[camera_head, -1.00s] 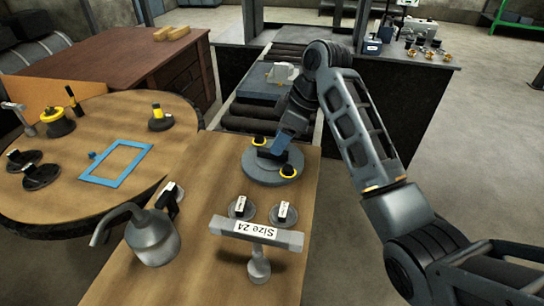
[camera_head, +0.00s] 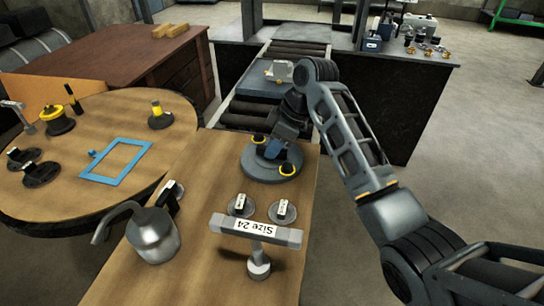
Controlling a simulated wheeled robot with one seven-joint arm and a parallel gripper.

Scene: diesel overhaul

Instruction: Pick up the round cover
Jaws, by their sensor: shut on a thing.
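The round cover (camera_head: 257,174) is a grey disc with two yellow-ringed black knobs, in the middle of the head view on the near wooden table. My gripper (camera_head: 273,151) reaches down over its centre from behind, between the two knobs. It is shut on the cover's middle part, which the fingers mostly hide. The cover looks level; I cannot tell whether it touches the table.
A "Size 24" sign on a stand (camera_head: 258,229), two small labelled discs (camera_head: 283,212) and a grey oil can (camera_head: 153,237) stand nearer on the table. A blue frame (camera_head: 118,163) lies on the round table (camera_head: 60,205) at left. A roller conveyor (camera_head: 270,106) is behind.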

